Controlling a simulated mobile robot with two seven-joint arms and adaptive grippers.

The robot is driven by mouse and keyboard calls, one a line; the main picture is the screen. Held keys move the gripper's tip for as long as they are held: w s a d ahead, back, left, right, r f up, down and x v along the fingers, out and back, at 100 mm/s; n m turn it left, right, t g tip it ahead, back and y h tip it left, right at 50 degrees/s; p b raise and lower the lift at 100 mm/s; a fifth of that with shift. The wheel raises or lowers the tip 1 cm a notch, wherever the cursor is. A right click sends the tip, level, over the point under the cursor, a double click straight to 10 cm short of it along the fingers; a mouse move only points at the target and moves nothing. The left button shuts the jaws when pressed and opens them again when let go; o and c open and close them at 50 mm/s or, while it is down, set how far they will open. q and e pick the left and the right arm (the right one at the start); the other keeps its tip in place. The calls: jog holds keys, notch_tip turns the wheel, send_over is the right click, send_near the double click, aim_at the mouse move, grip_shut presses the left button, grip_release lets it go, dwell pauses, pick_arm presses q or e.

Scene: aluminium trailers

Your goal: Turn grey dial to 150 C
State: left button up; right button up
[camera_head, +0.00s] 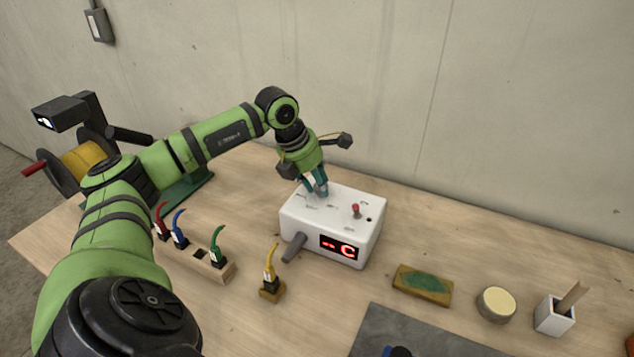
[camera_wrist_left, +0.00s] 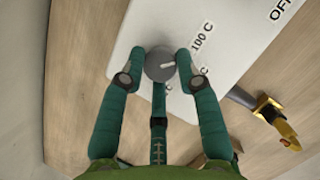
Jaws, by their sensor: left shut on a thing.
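The white box (camera_head: 300,222) stands on the wooden table, with a red display (camera_head: 340,248) reading dashes and a C. My left gripper (camera_head: 318,190) reaches down onto its top at the back left. In the left wrist view, the gripper's teal fingers (camera_wrist_left: 163,66) are shut on the round grey dial (camera_wrist_left: 158,62), one on each side. A white mark on the dial points to the right. A printed 100 C label (camera_wrist_left: 203,37) is beside it; another label below is partly hidden by a finger. In the head view the fingers hide the dial.
The box also has a red toggle switch (camera_head: 356,210) and a grey cylinder (camera_head: 293,248) at its front. A wooden block (camera_head: 216,270) with colored leads stands left. A yellow lead (camera_head: 270,262), green sponge (camera_head: 424,284), round tin (camera_head: 496,304) and white cup (camera_head: 553,318) are around the front and right.

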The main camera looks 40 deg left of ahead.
pick_arm(q)
jog(key=m, duration=0.1)
jog(key=m+h, duration=0.1)
jog(key=m, duration=0.1)
jog(key=m+g, duration=0.1)
jog(key=m, duration=0.1)
jog(key=shift+w+a+r+h, duration=0.1)
jog(key=shift+w+r+h, duration=0.2)
jog(key=shift+h, duration=0.1)
jog(key=shift+w+m+g+h, duration=0.1)
jog(key=shift+m+g+h, duration=0.35)
jog(key=shift+m, duration=1.45)
jog(key=shift+f, duration=0.1)
jog(key=o, duration=0.9)
jog(key=shift+o, duration=1.1)
jog(key=shift+a+r, duration=0.25)
jog(key=shift+r, duration=0.1)
jog(key=v, duration=1.1)
jog(key=shift+r, duration=0.15)
